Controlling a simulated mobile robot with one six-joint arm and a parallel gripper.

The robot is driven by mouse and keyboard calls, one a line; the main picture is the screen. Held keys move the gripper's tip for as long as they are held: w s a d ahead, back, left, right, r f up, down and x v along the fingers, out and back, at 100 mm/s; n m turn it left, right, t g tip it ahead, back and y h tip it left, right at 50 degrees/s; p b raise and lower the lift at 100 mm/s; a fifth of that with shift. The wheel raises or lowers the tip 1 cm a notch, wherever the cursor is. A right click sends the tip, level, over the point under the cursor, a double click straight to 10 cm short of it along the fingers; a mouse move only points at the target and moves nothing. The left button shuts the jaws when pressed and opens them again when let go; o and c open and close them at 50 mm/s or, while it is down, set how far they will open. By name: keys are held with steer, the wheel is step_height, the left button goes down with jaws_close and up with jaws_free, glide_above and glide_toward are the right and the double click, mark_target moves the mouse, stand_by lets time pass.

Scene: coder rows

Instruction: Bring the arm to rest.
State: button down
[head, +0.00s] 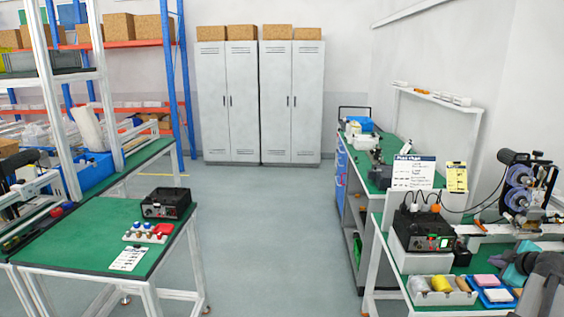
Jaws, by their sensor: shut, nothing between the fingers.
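Part of my arm, a grey link with a teal part, shows at the lower right corner. It stands in front of the right-hand bench (386,258).
The right bench holds a controller box (424,232), a coder with purple spools (520,190) and a tray of coloured items (441,291). The left green table (75,235) holds a black box (166,204). Grey lockers (227,100) stand at the back. The middle floor (270,230) is clear.

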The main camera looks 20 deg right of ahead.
steer(key=w+a+f+n+y+b, duration=0.1)
steer(key=w+a+f+n+y, duration=0.1)
steer(key=w+a+f, duration=0.7)
steer(key=w+a+f+n+y+b, duration=0.1)
steer(key=w+a+f+y+b, duration=0.1)
steer(key=w+a+f, duration=0.8)
steer(key=s+a+f+n+g+y+b, duration=0.1)
steer(key=a+f+g+y, duration=0.1)
steer(key=a+f, duration=1)
steer(key=s+a+f+n+g+y+b, duration=0.15)
steer(key=a+f, duration=0.55)
steer(key=a, duration=0.9)
steer(key=s+a+f+g+b, duration=0.1)
steer(key=s+a+f+g, duration=0.2)
steer(key=s+a+f, duration=0.7)
steer(key=s+a+f+g+b, duration=0.2)
steer(key=s+a+f+g, duration=0.2)
steer(key=s+a+f, duration=0.5)
steer(key=s+a+f+m+g+b, duration=0.1)
steer(key=s+a+f+m+g, duration=0.25)
steer(key=s+a, duration=0.4)
steer(key=s+d+m+g+h, duration=0.1)
steer(key=s+d+m+h, duration=0.1)
steer(key=s+d+m, duration=0.3)
steer(key=shift+s+d+r+m+h, duration=0.15)
steer(key=shift+s+r+m+h, duration=0.2)
steer(key=shift+s+m, duration=1.75)
steer(key=shift+s+n, duration=0.25)
steer(key=shift+n, duration=0.05)
